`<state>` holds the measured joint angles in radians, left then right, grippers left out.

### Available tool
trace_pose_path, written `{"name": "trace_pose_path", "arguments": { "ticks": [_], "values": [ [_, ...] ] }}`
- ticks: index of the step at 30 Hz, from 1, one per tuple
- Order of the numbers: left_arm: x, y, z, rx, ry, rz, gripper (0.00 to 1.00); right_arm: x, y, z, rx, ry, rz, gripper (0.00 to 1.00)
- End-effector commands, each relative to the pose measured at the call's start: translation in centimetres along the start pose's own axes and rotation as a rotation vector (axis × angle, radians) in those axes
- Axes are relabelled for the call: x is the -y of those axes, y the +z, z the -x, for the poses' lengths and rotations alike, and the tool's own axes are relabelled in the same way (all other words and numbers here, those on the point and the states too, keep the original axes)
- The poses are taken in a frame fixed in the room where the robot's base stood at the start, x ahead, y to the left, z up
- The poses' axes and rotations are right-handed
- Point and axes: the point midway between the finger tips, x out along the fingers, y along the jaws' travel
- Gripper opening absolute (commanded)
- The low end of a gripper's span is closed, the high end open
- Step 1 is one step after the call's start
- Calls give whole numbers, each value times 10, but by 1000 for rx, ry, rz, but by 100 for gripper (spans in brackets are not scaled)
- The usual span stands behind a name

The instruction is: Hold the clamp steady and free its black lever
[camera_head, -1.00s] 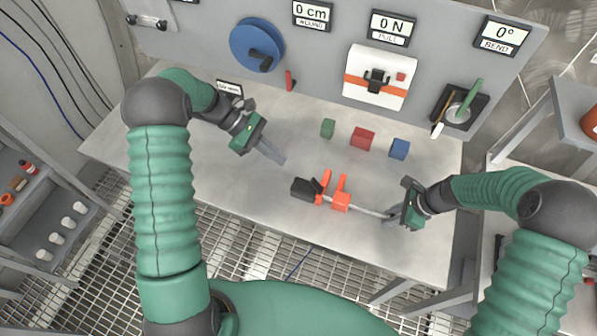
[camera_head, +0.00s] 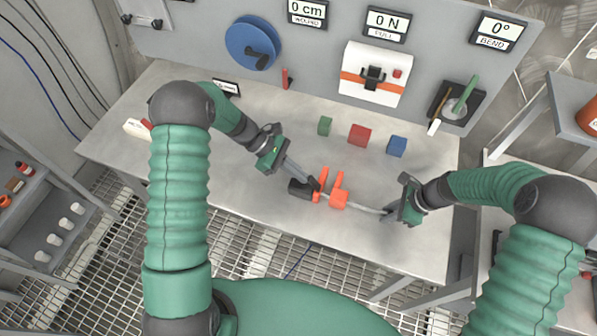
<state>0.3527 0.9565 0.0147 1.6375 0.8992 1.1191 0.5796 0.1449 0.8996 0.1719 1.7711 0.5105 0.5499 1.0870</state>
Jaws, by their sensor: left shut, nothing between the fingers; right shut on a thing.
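The clamp lies across the bench, with orange jaws (camera_head: 338,199), a grey bar (camera_head: 365,208) and a black handle end (camera_head: 298,189) on its left. My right gripper (camera_head: 389,214) is shut on the right end of the bar. My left gripper (camera_head: 311,182) is shut and empty. Its fingertips are at the clamp's black lever, just left of the orange parts, and partly hide it. I cannot tell whether they touch the lever.
Green (camera_head: 325,126), red (camera_head: 359,135) and blue (camera_head: 397,146) blocks stand behind the clamp. The back panel holds a blue wheel (camera_head: 245,42) and a white box (camera_head: 374,88). The bench's front edge (camera_head: 300,231) is close to the clamp.

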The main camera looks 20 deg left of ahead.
Motion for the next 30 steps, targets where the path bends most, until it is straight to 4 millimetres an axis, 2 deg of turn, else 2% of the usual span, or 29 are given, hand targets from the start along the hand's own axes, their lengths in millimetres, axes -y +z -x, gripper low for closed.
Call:
{"name": "trace_pose_path", "arguments": {
  "ticks": [30],
  "values": [
    [0, 16, 0, -199, -5, -4, 0, 0, 0, 0, 0, 0, 0, 0]
  ]
}}
